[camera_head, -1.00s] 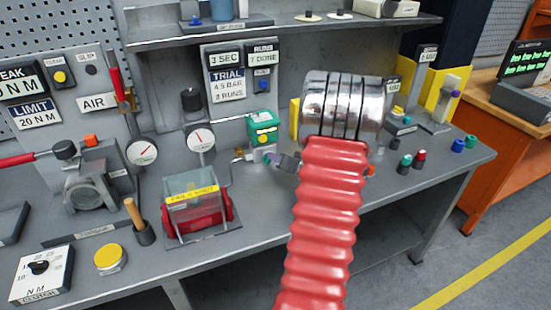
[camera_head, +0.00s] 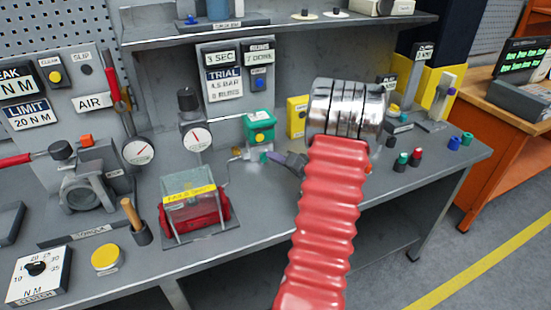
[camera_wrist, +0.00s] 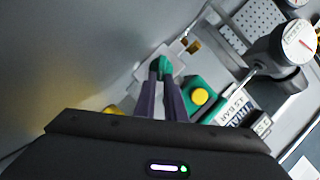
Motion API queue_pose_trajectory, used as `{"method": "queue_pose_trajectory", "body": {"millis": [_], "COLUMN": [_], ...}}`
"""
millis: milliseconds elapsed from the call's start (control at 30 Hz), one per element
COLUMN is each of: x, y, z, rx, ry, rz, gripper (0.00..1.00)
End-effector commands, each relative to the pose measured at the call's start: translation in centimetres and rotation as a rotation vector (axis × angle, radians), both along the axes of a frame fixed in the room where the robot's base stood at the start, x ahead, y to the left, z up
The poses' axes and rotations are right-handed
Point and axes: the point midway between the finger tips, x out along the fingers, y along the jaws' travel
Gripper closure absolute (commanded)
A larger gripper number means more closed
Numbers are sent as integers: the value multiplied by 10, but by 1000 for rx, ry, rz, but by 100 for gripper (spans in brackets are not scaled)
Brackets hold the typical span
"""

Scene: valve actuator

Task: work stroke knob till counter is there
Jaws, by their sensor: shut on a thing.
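My gripper (camera_wrist: 160,84) is shut on a small green knob (camera_wrist: 163,66) at a pale grey block, in the wrist view. In the head view my gripper (camera_head: 279,158) reaches in from the right, behind my silver wrist and red sleeve, beside the green box. Its dark fingers cover most of the knob. No label on the knob is readable. The runs display (camera_head: 258,56) on the back panel seems to read "7 DONE". The trial card (camera_head: 223,84) below the seconds display (camera_head: 219,58) reads 4.5 bar, 8 runs.
The green box (camera_head: 260,127) with a yellow button stands close by my gripper. A pressure gauge (camera_head: 196,138) and a clear-covered red unit (camera_head: 195,207) are to the left. A yellow box (camera_head: 297,117) stands behind. Small coloured knobs (camera_head: 403,160) stand to the right.

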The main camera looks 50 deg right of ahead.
Motion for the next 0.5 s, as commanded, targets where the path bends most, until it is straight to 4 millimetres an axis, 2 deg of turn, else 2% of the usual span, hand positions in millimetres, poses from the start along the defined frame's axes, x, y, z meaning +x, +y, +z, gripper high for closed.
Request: {"method": "queue_pose_trajectory", "body": {"millis": [33,300,500], "x": [-4,-2,-1], "y": [-5,-3,-2], "z": [-1,-1,0], "rx": [-1,0,-1], "ry": [4,2,2], "rz": [-15,-8,-5], "gripper": [89,71,71]}}
